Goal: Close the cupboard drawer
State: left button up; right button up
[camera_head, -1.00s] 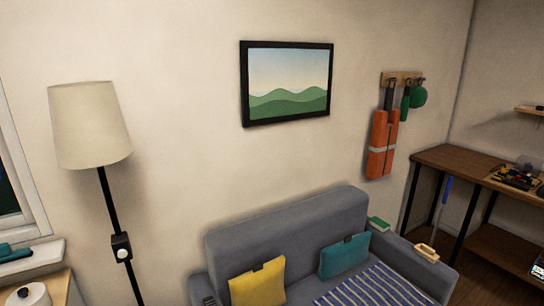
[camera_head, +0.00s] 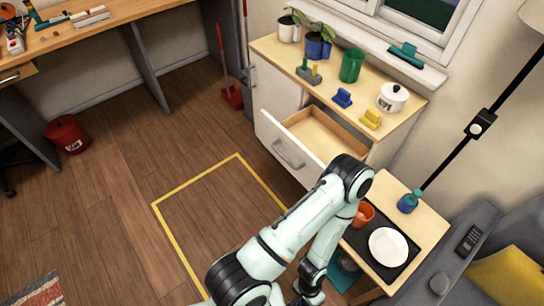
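The white cupboard (camera_head: 275,110) with a light wood top stands against the wall below the window, in the upper right middle of the head view. Its drawer (camera_head: 325,134) is pulled out, and the empty-looking wooden inside shows. The drawer has a white front with a grey bar handle (camera_head: 287,155). One pale green and black arm of mine comes up from the bottom, with its elbow just in front of the drawer's right corner. The arm bends back down, and no gripper fingers show. No other gripper is in view.
On the cupboard top stand potted plants (camera_head: 318,45), a green mug (camera_head: 351,65), a white pot (camera_head: 392,98) and small coloured blocks. A side table with a black tray (camera_head: 408,262) and white plate (camera_head: 388,247) is close right of my arm. The yellow-outlined floor (camera_head: 205,215) is clear.

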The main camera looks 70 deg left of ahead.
aim_at(305, 143)
jog(key=u, duration=2.25)
